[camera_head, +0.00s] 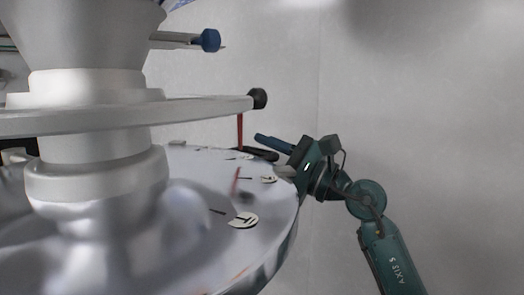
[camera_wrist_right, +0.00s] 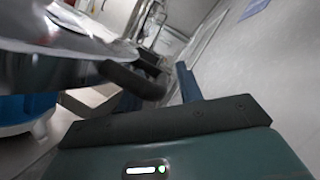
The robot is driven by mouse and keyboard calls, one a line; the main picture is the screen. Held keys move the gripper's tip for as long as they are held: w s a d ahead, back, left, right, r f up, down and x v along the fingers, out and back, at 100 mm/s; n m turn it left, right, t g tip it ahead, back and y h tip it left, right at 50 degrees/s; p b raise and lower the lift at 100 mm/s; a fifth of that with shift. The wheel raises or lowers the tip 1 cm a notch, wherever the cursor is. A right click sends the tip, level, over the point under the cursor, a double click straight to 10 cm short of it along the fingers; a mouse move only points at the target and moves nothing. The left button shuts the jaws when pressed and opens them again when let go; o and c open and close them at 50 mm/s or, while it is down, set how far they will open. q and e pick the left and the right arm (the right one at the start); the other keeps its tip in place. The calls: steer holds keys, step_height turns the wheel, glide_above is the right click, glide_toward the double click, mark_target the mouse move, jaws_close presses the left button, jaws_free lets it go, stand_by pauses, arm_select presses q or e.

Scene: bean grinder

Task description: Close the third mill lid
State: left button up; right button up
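The mill shows in the head view as a wide, round, shiny metal top (camera_head: 180,245) around a pale central column (camera_head: 95,150). A black handle (camera_head: 262,154) sticks out at the far right rim; it also shows in the wrist view (camera_wrist_right: 133,80), joined to the metal edge. I cannot tell which lid it belongs to, or whether that lid is open or shut. My right gripper (camera_head: 268,145) is at this rim, its blue finger (camera_wrist_right: 188,83) apart from the handle. The other finger is mostly hidden behind the handle. The gripper looks open. My left gripper is out of view.
A pale horizontal disc (camera_head: 190,112) with a black knob (camera_head: 259,98) overhangs the metal top. A blue-tipped rod (camera_head: 209,40) is higher up. A red rod (camera_head: 240,130) stands near the handle.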

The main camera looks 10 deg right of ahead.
steer(key=shift+c, duration=0.4)
jaws_close()
steer(key=shift+s, duration=0.1)
